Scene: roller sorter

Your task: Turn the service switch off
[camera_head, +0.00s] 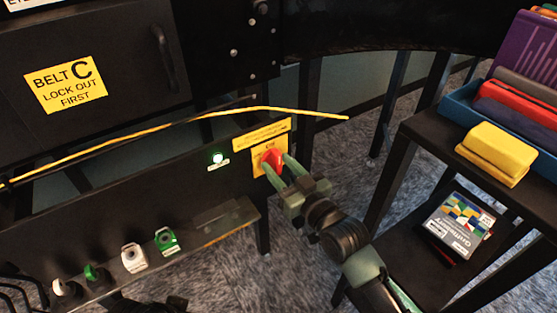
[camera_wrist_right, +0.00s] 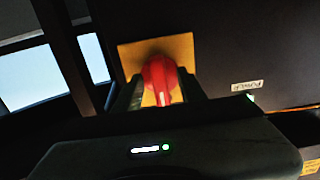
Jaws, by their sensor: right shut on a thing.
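The service switch (camera_head: 271,159) is a red rotary handle on a yellow plate (camera_head: 257,167) at the right end of the dark panel. The word ON is printed above the handle. My right gripper (camera_head: 276,168) is at the switch, with its fingers on either side of the red handle, shut on it. In the right wrist view, the red handle (camera_wrist_right: 160,80) stands between the two fingers, in front of the yellow plate (camera_wrist_right: 128,56). My left gripper is not in view.
A green light (camera_head: 218,158) glows left of the switch. A yellow cord (camera_head: 200,117) crosses above the panel. At right, a dark stand carries a yellow box (camera_head: 494,150) and a blue bin (camera_head: 462,104).

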